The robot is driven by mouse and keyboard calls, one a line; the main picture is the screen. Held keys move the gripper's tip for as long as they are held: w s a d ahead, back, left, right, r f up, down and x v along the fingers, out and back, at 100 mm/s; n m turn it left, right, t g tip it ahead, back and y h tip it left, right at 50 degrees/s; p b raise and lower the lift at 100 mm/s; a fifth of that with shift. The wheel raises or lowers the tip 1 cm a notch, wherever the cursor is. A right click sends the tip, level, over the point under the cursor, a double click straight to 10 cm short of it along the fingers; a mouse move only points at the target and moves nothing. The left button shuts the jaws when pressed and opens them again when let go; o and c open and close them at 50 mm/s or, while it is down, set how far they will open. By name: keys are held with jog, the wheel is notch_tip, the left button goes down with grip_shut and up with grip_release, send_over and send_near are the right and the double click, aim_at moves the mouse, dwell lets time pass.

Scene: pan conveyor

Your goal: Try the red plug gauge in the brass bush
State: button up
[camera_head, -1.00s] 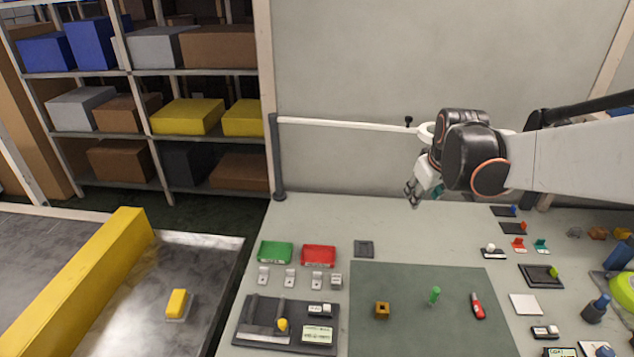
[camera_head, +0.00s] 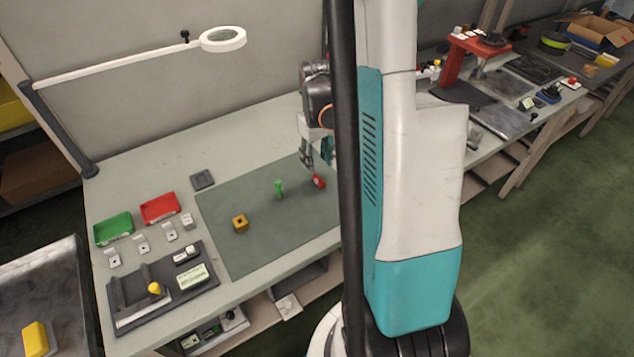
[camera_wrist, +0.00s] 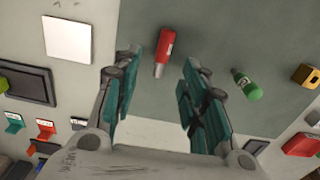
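The red plug gauge (camera_head: 319,181) lies on the green mat (camera_head: 262,237), near its right side. In the wrist view the red gauge (camera_wrist: 164,50) lies beyond and between the fingertips, with its grey end toward my gripper. My gripper (camera_wrist: 157,75) is open and empty, above the mat; in the head view my gripper (camera_head: 308,168) is close to the red gauge.
A green tray (camera_head: 113,229) and a red tray (camera_head: 159,208) lie left of the mat, with small grey blocks before them. A dark fixture board (camera_head: 203,290) is at the front left. My own body hides the bench's right part. The mat around the bush is clear.

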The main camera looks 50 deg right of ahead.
aim_at(317, 177)
jog(key=shift+s+a+f+b, duration=0.15)
jog(key=shift+f+b, duration=0.55)
jog(key=shift+f, duration=0.85)
jog(key=shift+a+f+b, duration=0.1)
jog(key=shift+f+b, duration=0.6)
jog(key=shift+f, duration=0.8)
jog(key=shift+r, duration=0.1)
grip_shut()
